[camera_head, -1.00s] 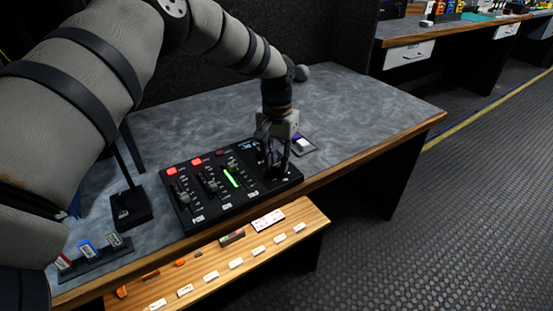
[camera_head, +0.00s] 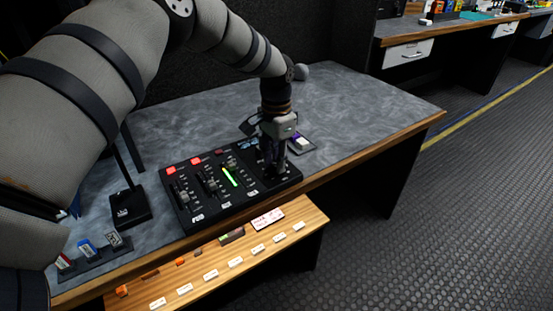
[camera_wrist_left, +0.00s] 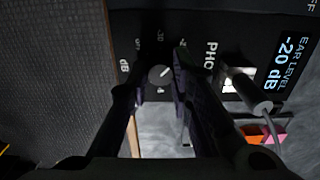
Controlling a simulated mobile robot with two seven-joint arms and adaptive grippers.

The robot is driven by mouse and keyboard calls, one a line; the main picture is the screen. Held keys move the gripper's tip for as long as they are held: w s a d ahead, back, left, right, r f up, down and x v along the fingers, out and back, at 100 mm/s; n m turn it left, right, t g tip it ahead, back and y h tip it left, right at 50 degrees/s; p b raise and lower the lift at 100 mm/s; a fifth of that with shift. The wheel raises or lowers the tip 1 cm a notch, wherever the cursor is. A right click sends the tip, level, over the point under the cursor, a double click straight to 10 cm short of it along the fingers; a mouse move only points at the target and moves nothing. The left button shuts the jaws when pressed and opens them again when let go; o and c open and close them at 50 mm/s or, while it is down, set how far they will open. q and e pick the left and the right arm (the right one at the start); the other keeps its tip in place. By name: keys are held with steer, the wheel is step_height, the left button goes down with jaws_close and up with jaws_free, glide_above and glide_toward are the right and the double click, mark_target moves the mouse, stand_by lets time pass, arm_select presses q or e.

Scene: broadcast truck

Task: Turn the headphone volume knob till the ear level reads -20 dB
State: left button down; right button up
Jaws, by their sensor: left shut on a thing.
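The black audio console (camera_head: 248,187) sits near the front edge of the grey desk. My left gripper (camera_head: 272,172) reaches down onto its right end and hides the headphone knob in the head view. In the left wrist view, the round grey knob (camera_wrist_left: 160,75) with a light pointer line sits between the two dark fingers of my left gripper (camera_wrist_left: 155,78), which is shut on it. The small screen (camera_wrist_left: 287,63) beside it reads "EAR LEVEL -20 dB". My right gripper is not in view.
A black stand base (camera_head: 130,207) and a rack of small cards (camera_head: 92,258) are left of the console. A wooden ledge (camera_head: 215,262) with labels runs below the front. The desk's right side (camera_head: 370,110) is clear.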

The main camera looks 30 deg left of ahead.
arm_select(q)
steer(key=shift+f, duration=0.1)
steer(key=c, duration=1.4)
jaws_free()
step_height(320, 180, up, 12)
steer(key=shift+r, duration=0.1)
